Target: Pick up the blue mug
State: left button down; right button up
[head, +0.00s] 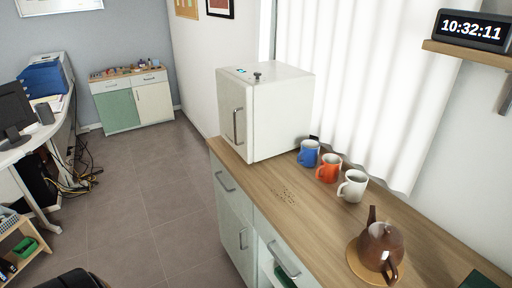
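The blue mug (309,154) stands upright on the wooden counter (276,193), close to the right side of a white box-shaped appliance. It is the farthest of a row of three mugs, with its handle pointing left. An orange-red mug (328,168) stands beside it, nearer to me, and a white mug (353,187) is nearer still. Neither of my grippers shows in the head view.
The white appliance (285,113) with a door handle stands at the counter's far end. A brown teapot (378,246) sits on a round wooden board nearer me. White curtains (350,85) hang behind the mugs. Grey floor (150,200) left of the counter is open.

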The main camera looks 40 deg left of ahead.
aim_at(308, 156)
jog(key=u, duration=0.75)
jog(key=i+j, duration=0.2)
jog(key=j+z, duration=0.05)
jog(key=j, duration=0.05)
